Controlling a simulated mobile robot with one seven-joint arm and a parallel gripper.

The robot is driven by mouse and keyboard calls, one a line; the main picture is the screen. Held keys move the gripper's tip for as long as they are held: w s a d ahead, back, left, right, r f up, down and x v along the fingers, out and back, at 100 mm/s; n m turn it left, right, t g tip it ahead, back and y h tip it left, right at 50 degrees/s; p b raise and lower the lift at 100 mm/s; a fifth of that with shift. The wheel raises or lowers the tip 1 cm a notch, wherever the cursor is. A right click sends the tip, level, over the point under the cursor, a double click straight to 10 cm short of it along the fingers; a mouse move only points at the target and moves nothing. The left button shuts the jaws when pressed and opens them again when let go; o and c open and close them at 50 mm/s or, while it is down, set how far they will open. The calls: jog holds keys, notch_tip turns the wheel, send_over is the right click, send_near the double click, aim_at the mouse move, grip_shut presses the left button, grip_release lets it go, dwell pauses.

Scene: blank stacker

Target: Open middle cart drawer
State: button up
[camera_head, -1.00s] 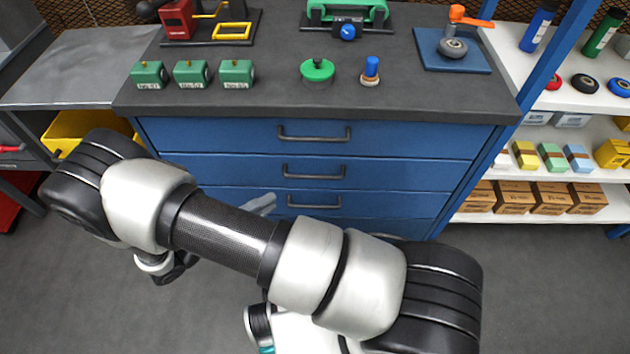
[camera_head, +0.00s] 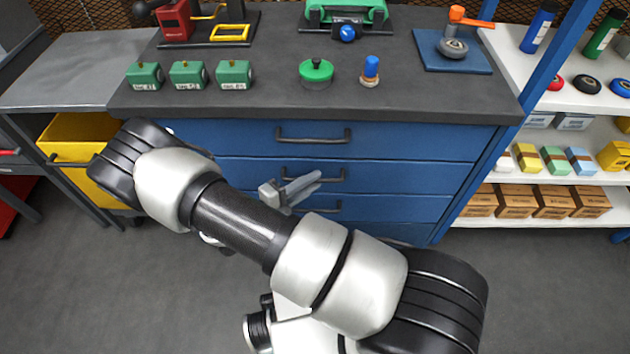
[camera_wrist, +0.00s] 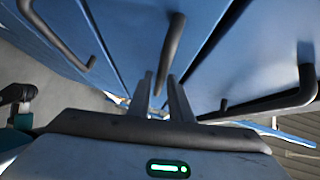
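The blue drawer cabinet (camera_head: 400,140) has several closed drawers with dark bar handles. The top handle (camera_head: 313,137) is clear of my gripper. The second drawer's handle (camera_head: 330,175) is partly behind my gripper (camera_head: 308,183), and the handle below (camera_head: 328,207) is partly hidden too. In the wrist view my gripper (camera_wrist: 161,75) has two grey fingers apart, with the middle of three visible handles (camera_wrist: 173,45) running down between them. I cannot tell whether the fingers touch it. Other handles show at left (camera_wrist: 62,40) and right (camera_wrist: 290,98).
Green blocks (camera_head: 188,74), a green-knobbed disc (camera_head: 316,72) and a blue-topped peg (camera_head: 371,70) stand on the dark worktop (camera_head: 430,105). A yellow bin (camera_head: 85,135) is under the left table. A stocked shelf (camera_head: 560,180) is at right. Floor in front is free.

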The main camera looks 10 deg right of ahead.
jog(key=shift+x, duration=0.9)
jog(key=shift+c, duration=0.5)
grip_shut()
jog(key=shift+s, duration=0.1)
